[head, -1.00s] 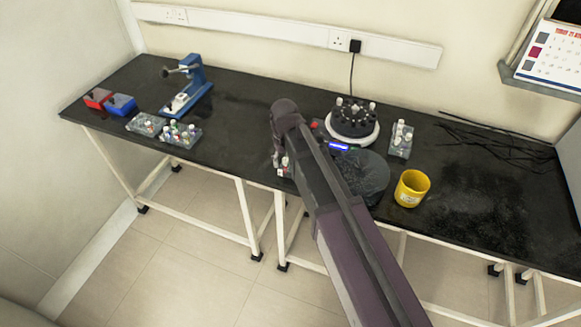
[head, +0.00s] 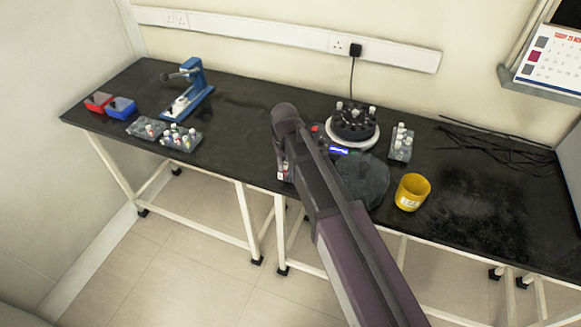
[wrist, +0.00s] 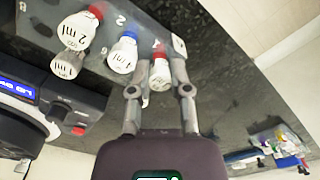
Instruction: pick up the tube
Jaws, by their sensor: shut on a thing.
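In the wrist view a white tube with a red cap (wrist: 160,74) is between the two fingers of my gripper (wrist: 163,66), which is shut on it. The tube is at the grey rack (wrist: 145,18); I cannot tell whether it is still seated there. Beside it are a blue-capped tube (wrist: 122,55), a larger red-capped tube marked 2 ml (wrist: 80,30) and a tube marked 1 ml (wrist: 68,63). In the head view my arm hides most of the fingers and this rack, near the bench's front edge.
A centrifuge with a dark rotor (head: 354,121) stands behind my arm, with its dark round lid (head: 368,180) nearby. A small rack (head: 401,143) and a yellow cup (head: 412,191) are to the right. Racks (head: 181,138), a blue press (head: 190,88) and red and blue boxes (head: 121,107) are left.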

